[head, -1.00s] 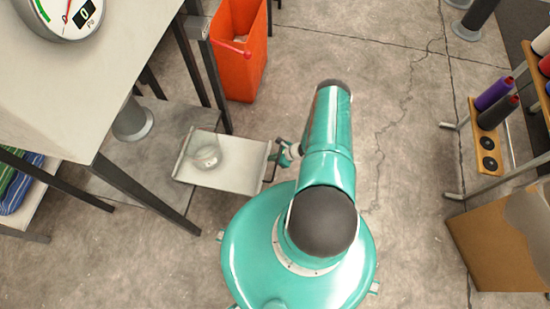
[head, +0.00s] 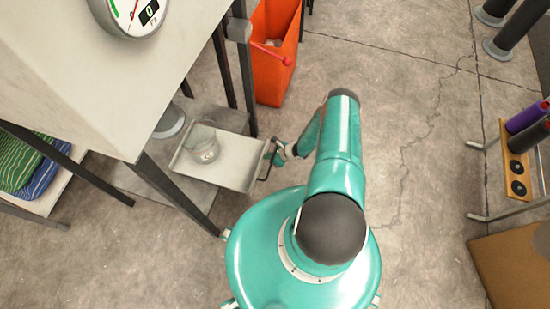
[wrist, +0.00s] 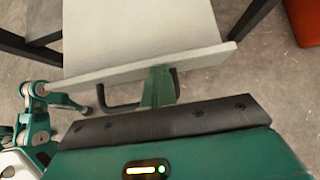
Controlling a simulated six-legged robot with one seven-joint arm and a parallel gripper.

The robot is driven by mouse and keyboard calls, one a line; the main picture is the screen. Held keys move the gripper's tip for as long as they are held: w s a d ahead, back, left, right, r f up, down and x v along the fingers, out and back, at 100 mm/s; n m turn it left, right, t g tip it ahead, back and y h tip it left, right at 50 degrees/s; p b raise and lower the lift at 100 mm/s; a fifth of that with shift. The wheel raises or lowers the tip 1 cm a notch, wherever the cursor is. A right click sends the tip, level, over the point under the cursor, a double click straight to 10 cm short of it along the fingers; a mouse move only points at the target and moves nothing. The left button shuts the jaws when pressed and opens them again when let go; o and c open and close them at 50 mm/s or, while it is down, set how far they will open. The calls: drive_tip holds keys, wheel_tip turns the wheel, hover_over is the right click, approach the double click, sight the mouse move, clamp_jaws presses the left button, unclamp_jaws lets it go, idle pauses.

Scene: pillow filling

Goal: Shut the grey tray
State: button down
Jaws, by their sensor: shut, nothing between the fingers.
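The grey tray (head: 236,172) is a shallow drawer with a dark handle (head: 266,160). It sticks out partway from under the table and holds a clear glass jar (head: 204,148). My gripper (head: 276,152) is at the tray's front, by the handle. In the wrist view, my gripper's shut green fingers (wrist: 158,88) reach the front panel of the tray (wrist: 140,30), with the dark handle (wrist: 118,107) showing to both sides. The fingers seem to touch the panel, and they hold nothing.
The table (head: 85,75) with a dial scale (head: 135,15) stands at left, its dark legs beside the tray. An orange bin (head: 272,75) stands behind the tray. A spool rack (head: 515,160) and cardboard box (head: 510,260) are at right.

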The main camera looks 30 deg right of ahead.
hover_over(238, 153)
drive_tip(key=s+d, duration=0.2)
drive_tip(key=shift+w+a, duration=0.15)
drive_tip(key=shift+a, duration=0.05)
drive_tip(key=shift+w+a+r, duration=0.1)
drive_tip(key=shift+w+a, duration=0.7)
drive_tip(key=shift+w, duration=0.05)
